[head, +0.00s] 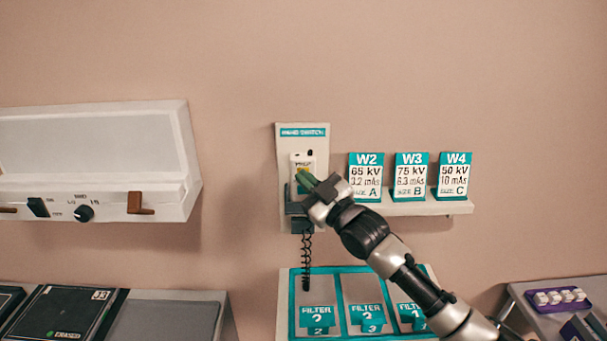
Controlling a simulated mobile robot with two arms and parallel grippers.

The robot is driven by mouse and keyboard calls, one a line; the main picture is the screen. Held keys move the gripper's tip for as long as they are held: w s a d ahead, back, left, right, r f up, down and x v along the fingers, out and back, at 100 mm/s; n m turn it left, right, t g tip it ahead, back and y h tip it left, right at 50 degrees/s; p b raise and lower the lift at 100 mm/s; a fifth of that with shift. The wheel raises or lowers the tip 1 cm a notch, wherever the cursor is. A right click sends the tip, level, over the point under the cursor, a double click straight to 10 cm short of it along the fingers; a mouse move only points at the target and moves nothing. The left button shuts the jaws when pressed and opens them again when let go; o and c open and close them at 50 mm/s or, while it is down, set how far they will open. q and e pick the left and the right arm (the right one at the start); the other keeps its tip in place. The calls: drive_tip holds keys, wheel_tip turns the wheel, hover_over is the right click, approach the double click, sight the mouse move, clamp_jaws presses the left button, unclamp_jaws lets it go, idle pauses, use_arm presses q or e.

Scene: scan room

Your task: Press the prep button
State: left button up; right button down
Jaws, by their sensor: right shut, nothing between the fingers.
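The hand switch (297,160) is a small white unit on a pale wall plate (286,140) headed with a teal label. A small yellow-green patch shows on its face, and I cannot tell if this is the prep button. My right gripper (305,181) is shut and empty, with its tip in front of the lower part of the switch. The tip overlaps the switch in the picture; I cannot tell whether it touches. The gripper hides the switch's lower part. My left gripper is not in view.
A coiled black cord (307,260) hangs below the switch. Cards W2 (366,178), W3 (411,177) and W4 (454,177) stand on a shelf (430,208) to the right. A filter tray (330,275) sits below. A white wall panel (90,150) is at left.

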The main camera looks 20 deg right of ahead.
drive_tip(key=shift+w+d+r, duration=0.15)
drive_tip(key=shift+d+r, duration=0.1)
drive_tip(key=shift+r, duration=0.35)
idle(0.7)
drive_tip(key=shift+a+f, duration=0.1)
drive_tip(key=shift+f, duration=0.05)
idle(0.3)
drive_tip(key=s+p, duration=0.1)
drive_tip(key=s+a+p, duration=0.1)
drive_tip(key=s, duration=0.1)
drive_tip(key=s+f, duration=0.1)
drive_tip(key=shift+s+a+p, duration=0.3)
drive_tip(key=shift+p, duration=0.1)
